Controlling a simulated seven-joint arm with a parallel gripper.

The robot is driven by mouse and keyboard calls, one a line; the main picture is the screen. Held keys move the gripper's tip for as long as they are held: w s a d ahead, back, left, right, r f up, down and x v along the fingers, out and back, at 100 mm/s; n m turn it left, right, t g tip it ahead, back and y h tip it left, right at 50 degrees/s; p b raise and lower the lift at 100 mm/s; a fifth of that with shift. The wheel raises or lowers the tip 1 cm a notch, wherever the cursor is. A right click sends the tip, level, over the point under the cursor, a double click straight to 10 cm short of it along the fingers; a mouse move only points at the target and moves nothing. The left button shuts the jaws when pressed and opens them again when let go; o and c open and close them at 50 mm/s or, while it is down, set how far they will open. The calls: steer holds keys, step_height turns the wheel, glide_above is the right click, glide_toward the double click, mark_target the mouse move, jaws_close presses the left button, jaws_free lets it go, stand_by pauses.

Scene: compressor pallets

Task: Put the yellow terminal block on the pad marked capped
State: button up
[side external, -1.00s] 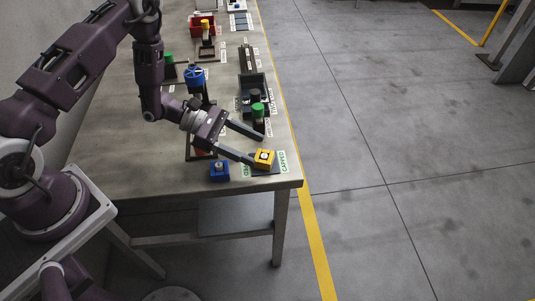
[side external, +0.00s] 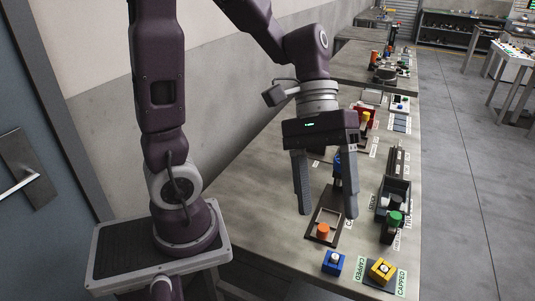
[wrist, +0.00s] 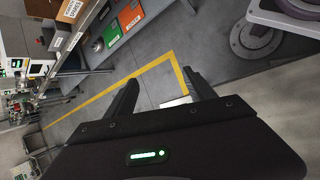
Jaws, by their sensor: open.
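The yellow terminal block (side external: 381,269) sits at the near right corner of the table in the side external view. It rests on a dark pad (side external: 372,283) with CAPPED labels (side external: 401,283) on both sides. My gripper (side external: 329,213) is open and empty, raised above the table, behind and left of the yellow block and clear of it. In the wrist view, my gripper's two fingers (wrist: 162,90) are apart with nothing between them. The yellow block does not show in the wrist view.
A blue block (side external: 333,262) stands left of the pad. A brown tray with an orange part (side external: 323,230) lies behind it. A green-topped part (side external: 395,219) and a dark bin (side external: 394,187) stand along the right edge. The table's left side is clear.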

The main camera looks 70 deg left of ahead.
steer(key=s+a+r+m+t+y, duration=0.4)
steer(key=s+a+m+t+y, duration=0.1)
steer(key=s+a+t+y, duration=0.1)
steer(key=shift+s+a+r+m+t+y, duration=0.3)
steer(key=shift+s+a+m+t+y, duration=0.15)
steer(key=shift+a, duration=0.45)
stand_by(0.3)
